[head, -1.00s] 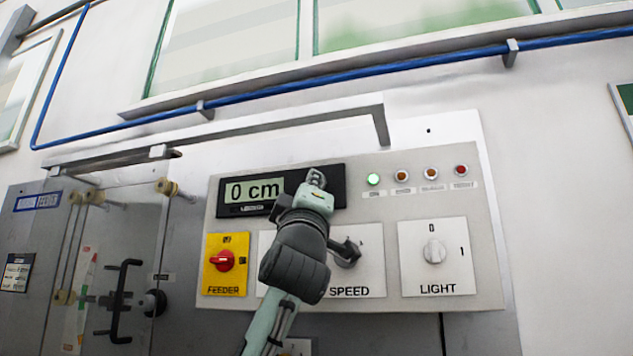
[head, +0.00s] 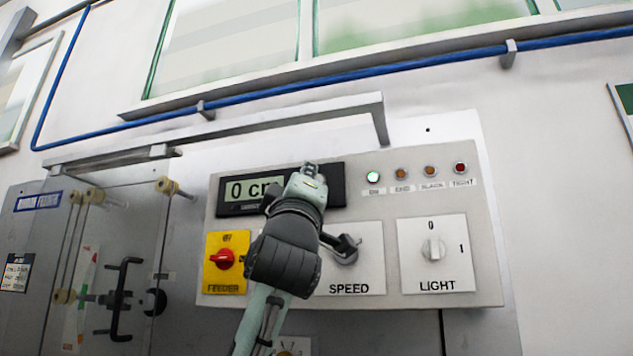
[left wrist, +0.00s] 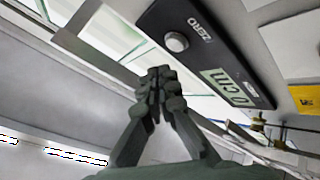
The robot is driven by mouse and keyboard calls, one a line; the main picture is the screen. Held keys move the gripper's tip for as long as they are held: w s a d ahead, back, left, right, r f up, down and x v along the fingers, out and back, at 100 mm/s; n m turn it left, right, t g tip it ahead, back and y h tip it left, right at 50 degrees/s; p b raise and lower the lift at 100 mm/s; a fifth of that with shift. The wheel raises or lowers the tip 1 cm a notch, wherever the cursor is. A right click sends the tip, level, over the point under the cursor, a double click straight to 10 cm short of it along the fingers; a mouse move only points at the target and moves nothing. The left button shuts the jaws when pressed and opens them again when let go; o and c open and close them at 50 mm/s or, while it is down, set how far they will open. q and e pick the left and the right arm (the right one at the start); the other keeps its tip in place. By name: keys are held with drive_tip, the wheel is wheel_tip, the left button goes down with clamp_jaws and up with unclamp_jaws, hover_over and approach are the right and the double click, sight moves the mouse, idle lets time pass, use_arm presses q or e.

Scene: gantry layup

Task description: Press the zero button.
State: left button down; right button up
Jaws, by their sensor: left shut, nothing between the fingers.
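The zero button (left wrist: 176,42) is a round grey knob beside the word ZERO on a black display unit (left wrist: 208,62) in the left wrist view. The unit's screen reads 0 cm. In the head view the same black display unit (head: 335,187) sits at the top left of the control panel. My right gripper is not in view.
The panel (head: 380,160) also carries a row of lamps, a yellow feeder switch (head: 227,262), a speed lever (head: 342,246) and a light knob (head: 433,249). A grey rail (head: 250,122) juts out above the panel. A blue pipe (head: 300,85) runs along the wall.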

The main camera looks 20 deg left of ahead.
use_arm(q)
drive_tip(key=s, duration=0.3)
drive_tip(key=shift+s, duration=0.25)
drive_tip(key=shift+a, duration=0.1)
idle(0.5)
